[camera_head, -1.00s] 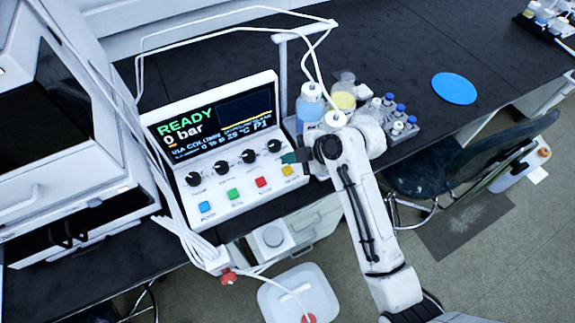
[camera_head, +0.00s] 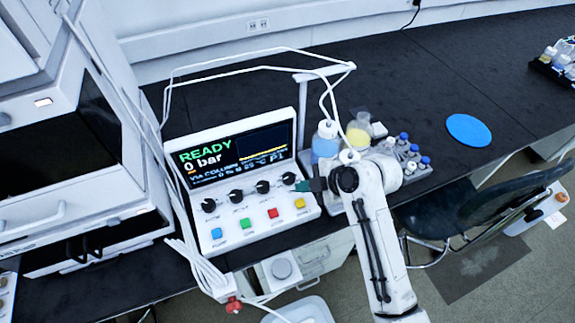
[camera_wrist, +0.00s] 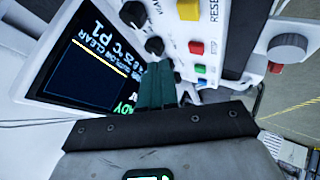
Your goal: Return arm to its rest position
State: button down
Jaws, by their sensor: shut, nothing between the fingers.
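My arm reaches up from the lower right in the head view, and my gripper (camera_head: 303,185) is at its end, beside the right side of the control unit. In the wrist view the two green fingers of my gripper (camera_wrist: 157,84) lie together, shut and empty. The control unit (camera_head: 250,205) has a sloped face with black knobs and blue, green, red and yellow buttons. Its screen (camera_head: 235,157) reads READY and 0 bar. In the wrist view the unit's screen (camera_wrist: 75,65) and knobs lie just beyond the fingers. I cannot tell whether the fingers touch the unit.
Bottles (camera_head: 326,140) and a rack of blue-capped vials (camera_head: 408,150) stand right behind my arm. White tubing (camera_head: 270,50) loops above the unit. A blue disc (camera_head: 468,130) lies on the black bench (camera_head: 420,75). A dark chair (camera_head: 470,205) stands at right. A large white instrument (camera_head: 130,190) is at left.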

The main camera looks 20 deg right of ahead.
jog(key=s+d+f+m+g+h, duration=0.2)
jog(key=s+m, duration=0.7)
jog(key=s, duration=0.5)
jog(key=s+d+f+m+g+h, duration=0.2)
jog(key=s+m, duration=0.7)
jog(key=s, duration=0.5)
jog(key=shift+s+d+g+h, duration=0.4)
jog(key=shift+d+g+h, duration=0.65)
jog(key=shift+d, duration=0.6)
jog(key=c, duration=1.9)
grip_release()
jog(key=shift+f, duration=0.1)
